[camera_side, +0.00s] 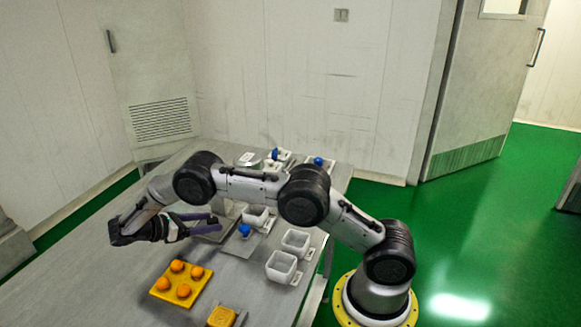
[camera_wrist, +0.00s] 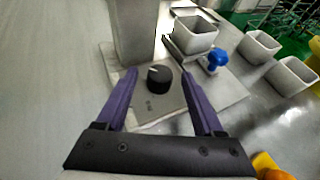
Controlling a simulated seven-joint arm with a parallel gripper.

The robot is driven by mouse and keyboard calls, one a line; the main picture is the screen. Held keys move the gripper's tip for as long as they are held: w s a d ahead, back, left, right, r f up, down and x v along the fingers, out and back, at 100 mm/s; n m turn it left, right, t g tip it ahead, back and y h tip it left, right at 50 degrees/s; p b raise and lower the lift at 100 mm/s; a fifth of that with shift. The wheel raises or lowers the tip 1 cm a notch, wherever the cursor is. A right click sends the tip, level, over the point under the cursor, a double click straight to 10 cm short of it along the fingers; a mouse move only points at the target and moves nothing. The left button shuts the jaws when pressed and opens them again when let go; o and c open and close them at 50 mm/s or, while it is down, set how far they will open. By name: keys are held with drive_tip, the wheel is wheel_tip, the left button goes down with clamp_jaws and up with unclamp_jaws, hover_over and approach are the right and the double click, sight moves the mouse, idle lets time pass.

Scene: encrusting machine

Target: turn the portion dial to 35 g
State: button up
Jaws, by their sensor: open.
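The portion dial is a black round knob (camera_wrist: 160,78) with a pale pointer line, on the grey base plate of the machine (camera_wrist: 237,92). Small marking beside the knob is too small to read. In the wrist view my gripper (camera_wrist: 156,75) is open, its two purple fingers on either side of the knob's place in the picture, with gaps on both sides. I cannot tell how far above the knob the fingertips are.
A grey column (camera_wrist: 132,30) rises beside the knob. A blue knob (camera_wrist: 214,59) stands to its right. White square bins (camera_wrist: 196,34) stand behind and to the right. A yellow tray (camera_side: 163,292) with orange balls and a yellow block (camera_side: 222,317) lie on the table's near side. The table's left is clear.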

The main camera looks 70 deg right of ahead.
drive_tip(key=n+t+h, duration=0.1)
drive_tip(key=n+t, duration=0.2)
drive_tip(key=s+n+t, duration=0.1)
drive_tip(key=n+t, duration=0.2)
drive_tip(key=shift+s+a+t+h, duration=0.1)
drive_tip(key=shift+a+t+h, duration=0.05)
drive_tip(key=shift+t+h, duration=0.25)
drive_tip(key=n+t, duration=0.2)
drive_tip(key=n+t+y, duration=0.1)
drive_tip(key=n+t, duration=0.1)
drive_tip(key=s+n+t+y, duration=0.1)
drive_tip(key=n+t, duration=0.1)
drive_tip(key=t, duration=0.1)
drive_tip(key=shift+d+n, duration=0.2)
drive_tip(key=shift+n, duration=0.1)
drive_tip(key=v, duration=1.4)
drive_tip(key=shift+r, duration=0.1)
drive_tip(key=s+d+r+m+g, duration=0.2)
drive_tip(key=d+r+m+g, duration=0.1)
drive_tip(key=d+r+m, duration=0.65)
drive_tip(key=s+d+r+m+g+y, duration=0.1)
drive_tip(key=s+r+m+y, duration=0.4)
drive_tip(key=s, duration=0.8)
drive_tip(key=shift+s+d+r+m+y, duration=0.2)
drive_tip(key=shift+r+m+y, duration=0.1)
drive_tip(key=shift+r+m, duration=1.25)
